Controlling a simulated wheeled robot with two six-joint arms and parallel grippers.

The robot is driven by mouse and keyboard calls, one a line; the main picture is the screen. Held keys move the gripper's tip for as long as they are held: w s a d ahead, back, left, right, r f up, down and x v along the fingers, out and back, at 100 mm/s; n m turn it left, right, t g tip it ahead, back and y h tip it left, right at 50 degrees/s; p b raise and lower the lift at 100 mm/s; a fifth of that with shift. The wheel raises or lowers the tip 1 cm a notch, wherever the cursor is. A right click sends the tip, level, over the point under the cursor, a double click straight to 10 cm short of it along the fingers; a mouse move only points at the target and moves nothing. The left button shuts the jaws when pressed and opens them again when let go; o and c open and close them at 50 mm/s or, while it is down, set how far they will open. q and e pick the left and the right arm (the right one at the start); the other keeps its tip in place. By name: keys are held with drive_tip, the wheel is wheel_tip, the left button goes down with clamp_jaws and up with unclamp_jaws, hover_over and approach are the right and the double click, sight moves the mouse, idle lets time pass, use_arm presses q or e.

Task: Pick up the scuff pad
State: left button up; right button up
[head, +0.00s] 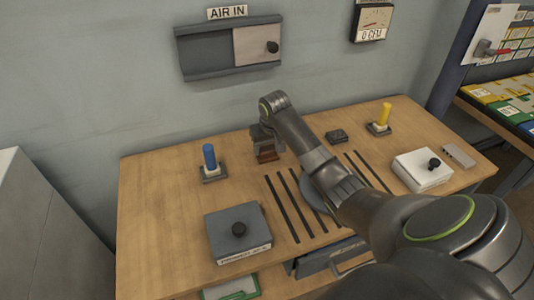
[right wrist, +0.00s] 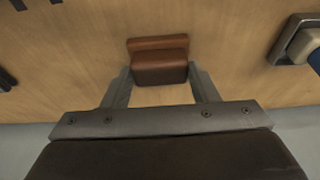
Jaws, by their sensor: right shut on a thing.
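The scuff pad, a reddish-brown block (head: 267,155), is at the back middle of the wooden table, below the AIR IN panel. My right gripper (head: 265,138) points down over it and is shut on it. In the right wrist view the pad (right wrist: 160,62) sits between the two fingertips (right wrist: 162,82), with its brown top facing the camera. I cannot tell whether the pad still touches the table. My arm hides part of the table's middle and right front. My left gripper is not in view.
A blue peg on a base (head: 209,158) stands left of the pad. A grey box with a black knob (head: 238,232) is in front. Right are a small dark block (head: 336,136), a yellow peg (head: 384,115) and a white box (head: 422,170). Dark slots (head: 282,210) cross the tabletop.

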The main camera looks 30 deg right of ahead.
sight(268, 150)
drive_tip(key=shift+r, duration=0.1)
wheel_tip(268, 150, up, 10)
idle(0.4)
